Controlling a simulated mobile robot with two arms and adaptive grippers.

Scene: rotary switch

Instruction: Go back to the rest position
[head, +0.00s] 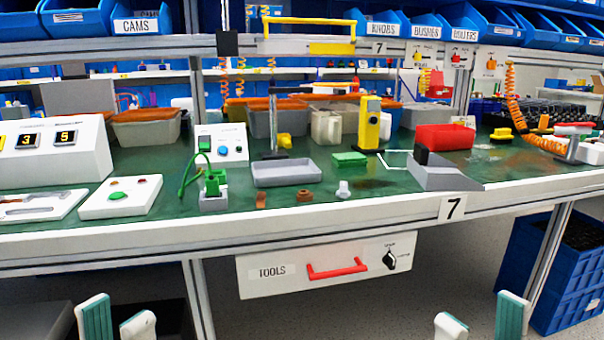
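My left gripper (117,312) shows at the bottom left of the head view, with its two fingertips apart and nothing between them. My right gripper (481,312) shows at the bottom right, also with its fingertips apart and empty. Both appear low in the picture, below the bench edge, and the rest of each gripper is cut off by the frame. The black rotary switch (389,261) is on the right part of the white drawer front (290,284) under the bench. Neither gripper touches it. Its small markings are too small to read surely.
The drawer front has a red handle (337,269) and a TOOLS label. The green-topped bench (380,190) above holds trays, a grey bin (287,173), a red bin (445,137) and small parts. A blue crate (560,270) stands on the floor at right.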

